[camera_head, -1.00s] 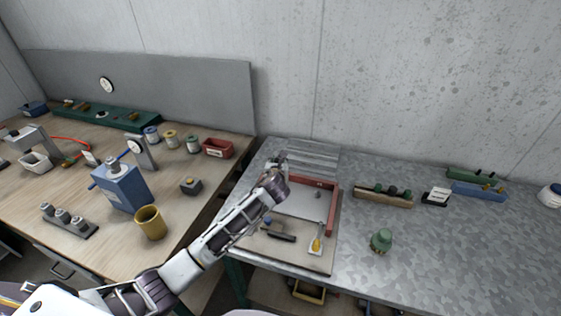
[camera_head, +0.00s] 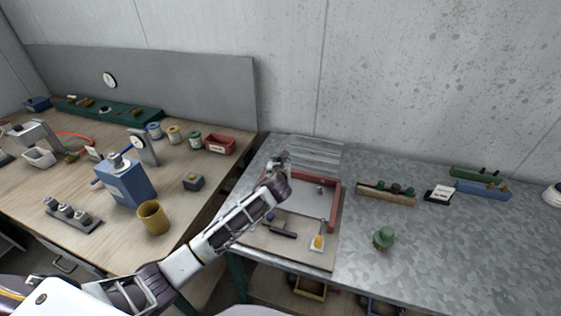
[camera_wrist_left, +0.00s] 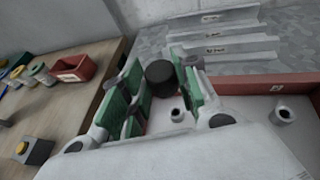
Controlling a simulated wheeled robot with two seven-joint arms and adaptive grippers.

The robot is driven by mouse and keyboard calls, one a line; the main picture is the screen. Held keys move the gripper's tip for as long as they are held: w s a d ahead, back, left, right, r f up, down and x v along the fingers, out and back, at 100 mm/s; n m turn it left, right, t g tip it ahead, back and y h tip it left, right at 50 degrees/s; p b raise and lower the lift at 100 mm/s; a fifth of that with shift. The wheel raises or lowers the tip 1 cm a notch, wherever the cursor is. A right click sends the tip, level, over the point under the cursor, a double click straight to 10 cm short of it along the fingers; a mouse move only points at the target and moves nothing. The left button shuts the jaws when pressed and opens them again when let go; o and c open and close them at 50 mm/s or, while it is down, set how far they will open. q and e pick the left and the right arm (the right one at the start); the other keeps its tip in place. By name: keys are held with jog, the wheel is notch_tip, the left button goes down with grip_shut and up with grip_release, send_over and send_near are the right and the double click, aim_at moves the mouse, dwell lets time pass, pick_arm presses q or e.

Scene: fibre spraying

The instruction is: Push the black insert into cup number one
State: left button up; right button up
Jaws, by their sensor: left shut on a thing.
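My left gripper (camera_head: 281,163) reaches over the back left of the red-edged tray (camera_head: 333,207). In the left wrist view its green-padded fingers (camera_wrist_left: 155,88) are shut on a dark round piece, the black insert (camera_wrist_left: 161,74). A small grey cup (camera_wrist_left: 178,114) shows just below the insert; whether they touch I cannot tell. A second grey cup (camera_wrist_left: 284,114) stands to the right by the red wall, and it also shows in the head view (camera_head: 320,189). I cannot read which cup is number one. My right gripper is out of view.
A ridged metal rack (camera_wrist_left: 228,45) with labels stands behind the tray. A black-handled tool (camera_head: 283,231) and a yellow-tipped tool (camera_head: 318,241) lie at the tray's front. A green knobbed piece (camera_head: 383,238) stands to the right.

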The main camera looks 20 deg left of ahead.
pick_arm(q)
jog(key=shift+f+b, duration=0.75)
jog(key=shift+f, duration=1.4)
jog(key=shift+r+p, duration=0.1)
jog(key=shift+p, duration=0.4)
jog(key=shift+p, duration=0.6)
dwell(0.8)
jog(key=shift+f+b, duration=0.5)
jog(key=shift+f, duration=1.2)
dwell(0.8)
jog(key=o, duration=1.1)
